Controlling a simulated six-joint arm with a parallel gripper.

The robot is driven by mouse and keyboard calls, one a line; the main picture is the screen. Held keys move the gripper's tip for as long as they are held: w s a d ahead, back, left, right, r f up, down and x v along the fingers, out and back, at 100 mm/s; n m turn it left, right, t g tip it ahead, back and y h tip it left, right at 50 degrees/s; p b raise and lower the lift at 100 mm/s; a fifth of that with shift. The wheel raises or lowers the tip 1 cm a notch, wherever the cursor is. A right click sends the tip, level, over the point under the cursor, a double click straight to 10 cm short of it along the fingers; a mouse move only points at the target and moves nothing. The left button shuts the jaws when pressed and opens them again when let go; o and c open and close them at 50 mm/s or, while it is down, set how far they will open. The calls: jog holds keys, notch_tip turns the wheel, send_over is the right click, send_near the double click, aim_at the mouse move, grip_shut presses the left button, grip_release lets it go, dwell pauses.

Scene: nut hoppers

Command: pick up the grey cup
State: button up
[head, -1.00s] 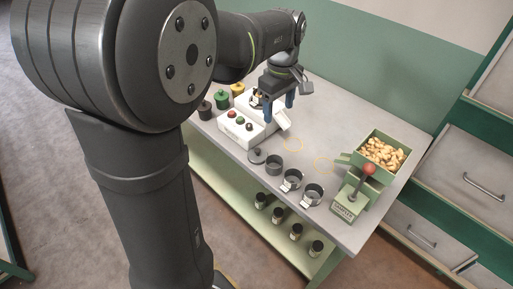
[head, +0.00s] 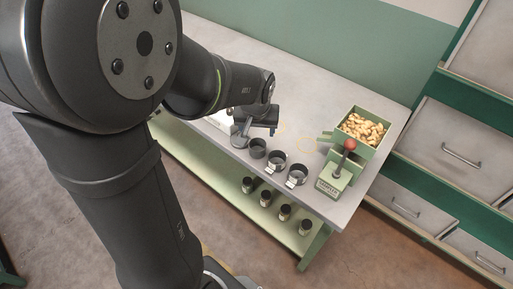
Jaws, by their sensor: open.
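Three dark grey cups stand in a row on the table. The nearest to my gripper is a plain cup (head: 258,149), with no tag in sight. The middle cup (head: 277,162) and the right cup (head: 297,176) each carry a white tag. All three look upright; I cannot tell their contents. My gripper (head: 257,127) is open and points down just behind and above the plain cup, apart from the three cups.
A green hopper (head: 374,140) of nuts with a red-knobbed lever (head: 350,146) stands to the right. A dark round disc (head: 239,142) lies left of the plain cup. Several dark jars stand on the lower shelf (head: 215,160). The table (head: 310,100) behind is clear.

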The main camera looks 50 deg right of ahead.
send_near(257, 145)
jog(key=f, duration=0.6)
jog(key=shift+s, duration=0.2)
jog(key=c, duration=0.7)
